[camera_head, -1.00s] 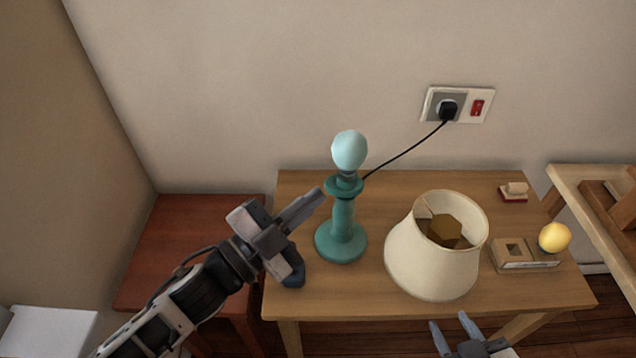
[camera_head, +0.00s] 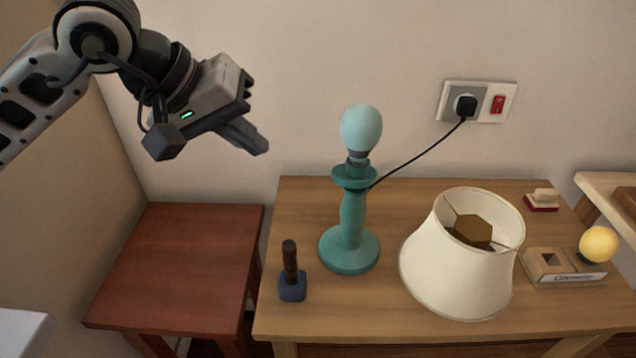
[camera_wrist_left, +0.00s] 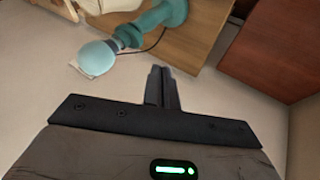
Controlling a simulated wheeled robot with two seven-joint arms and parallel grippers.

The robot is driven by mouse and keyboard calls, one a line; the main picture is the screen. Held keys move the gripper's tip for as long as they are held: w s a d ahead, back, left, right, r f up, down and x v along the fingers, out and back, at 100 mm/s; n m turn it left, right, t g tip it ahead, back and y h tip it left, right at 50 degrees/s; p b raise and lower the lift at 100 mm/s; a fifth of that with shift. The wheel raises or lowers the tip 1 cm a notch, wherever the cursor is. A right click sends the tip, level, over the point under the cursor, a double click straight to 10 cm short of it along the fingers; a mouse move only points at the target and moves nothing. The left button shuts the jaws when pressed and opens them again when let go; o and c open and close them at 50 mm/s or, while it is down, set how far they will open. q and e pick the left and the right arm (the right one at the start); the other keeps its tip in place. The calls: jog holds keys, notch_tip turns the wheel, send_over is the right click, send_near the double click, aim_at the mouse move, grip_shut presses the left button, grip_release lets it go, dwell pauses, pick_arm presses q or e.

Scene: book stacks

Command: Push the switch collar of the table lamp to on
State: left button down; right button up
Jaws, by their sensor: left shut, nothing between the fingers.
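The teal table lamp (camera_head: 350,222) stands upright on the wooden table, with a pale blue bulb (camera_head: 361,128) on top and no shade. Its switch collar (camera_head: 354,177) is the wide teal ring below the bulb. My left gripper (camera_head: 262,146) is shut and empty, up in the air to the left of the bulb and apart from the lamp. In the left wrist view the shut fingers (camera_wrist_left: 162,88) show, with the bulb (camera_wrist_left: 97,57) and the teal lamp (camera_wrist_left: 158,18) beyond them at the upper left. My right gripper is not in view.
A cream lampshade (camera_head: 460,265) stands right of the lamp. A blue-headed hammer-like tool (camera_head: 292,287) stands left of it. A black cord runs to the wall socket (camera_head: 478,102). The red-brown side table (camera_head: 180,260) is bare.

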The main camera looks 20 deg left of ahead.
pick_arm(q)
jog(key=shift+w+a+r+m+y, duration=0.1)
jog(key=shift+a+r+m+y, duration=0.2)
jog(key=shift+a, duration=0.15)
jog(key=shift+f, duration=0.1)
jog(key=w+d+f+p, duration=0.1)
jog(key=w+d+f, duration=0.5)
jog(key=d+f, duration=0.1)
jog(key=shift+d+f, duration=0.25)
jog(key=shift+f, duration=0.25)
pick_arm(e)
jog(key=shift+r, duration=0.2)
